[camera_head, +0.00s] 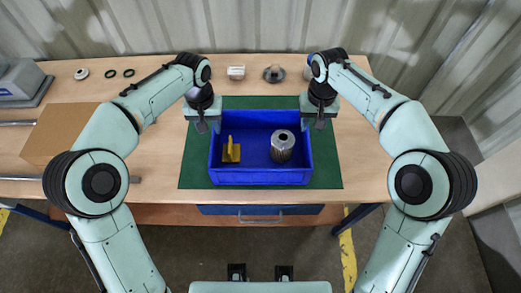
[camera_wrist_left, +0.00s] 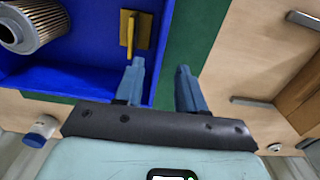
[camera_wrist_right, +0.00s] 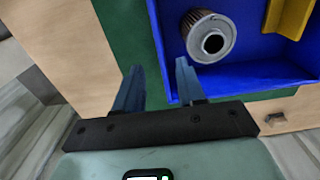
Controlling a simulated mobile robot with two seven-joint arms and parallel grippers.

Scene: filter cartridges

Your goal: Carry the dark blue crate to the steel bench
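The dark blue crate (camera_head: 260,178) sits on a green mat on the wooden bench. It holds a yellow bracket-like part (camera_head: 231,152) on its left and a metal pleated filter cartridge (camera_head: 282,146) on its right. My left gripper (camera_head: 207,125) is at the crate's left wall. In the left wrist view its two fingers are apart, one over the crate's inside (camera_wrist_left: 90,82), one over the mat. My right gripper (camera_head: 317,122) is at the right wall. In the right wrist view its fingers are also apart, on either side of the crate wall (camera_wrist_right: 160,50). I cannot tell whether either touches.
The green mat (camera_head: 192,172) lies under the crate. Behind it stand a small white part (camera_head: 236,72) and a round metal part (camera_head: 274,73). Dark rings (camera_head: 128,73) lie at the back left. A cardboard box (camera_head: 58,132) and a grey device (camera_head: 22,80) are at the left. No separate steel bench is clearly visible.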

